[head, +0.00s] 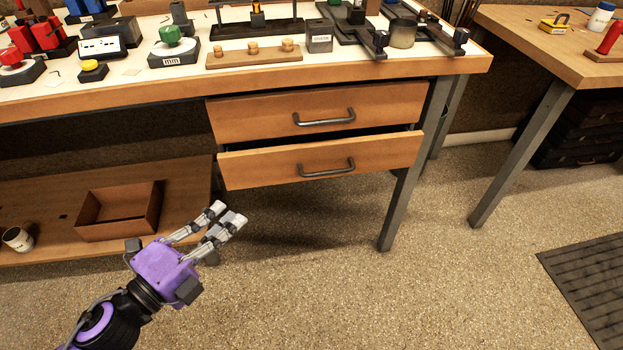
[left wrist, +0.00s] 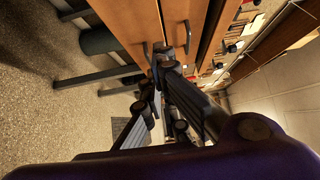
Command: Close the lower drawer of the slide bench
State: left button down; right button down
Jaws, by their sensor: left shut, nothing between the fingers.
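The lower drawer (head: 260,167) of the slide bench has a wooden front and a dark bar handle (head: 327,168). It stands out a little from the bench, with a dark gap along its top edge. The upper drawer (head: 270,115) above it looks shut. My left gripper (head: 231,214) is shut and empty, below and left of the lower drawer's front and apart from it in the head view. In the left wrist view the gripper's fingers (left wrist: 162,65) point toward the drawer fronts (left wrist: 125,22). My right gripper is in neither view.
The bench top (head: 130,99) holds tools and small parts. A low shelf (head: 185,175) at left carries an open wooden box (head: 118,226) and a white cup (head: 18,239). A bench leg (head: 400,200) stands right of the drawers. The floor in front is clear, with a dark mat (head: 590,280) at right.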

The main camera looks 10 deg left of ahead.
aim_at(259, 157)
pick_arm(q)
jog(key=x, duration=0.4)
jog(key=a+b+x, duration=0.1)
jog(key=x, duration=0.3)
jog(key=w+a+b+x, duration=0.1)
jog(key=x, duration=0.4)
jog(key=shift+a, duration=0.25)
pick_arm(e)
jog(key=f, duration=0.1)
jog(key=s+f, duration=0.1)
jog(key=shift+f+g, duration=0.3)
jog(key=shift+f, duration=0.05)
pick_arm(q)
jog(key=shift+w, duration=0.1)
jog(key=w, duration=0.2)
jog(key=w+a, duration=0.1)
jog(key=w, duration=0.1)
jog(key=shift+w+a, duration=0.1)
jog(key=shift+a, duration=0.2)
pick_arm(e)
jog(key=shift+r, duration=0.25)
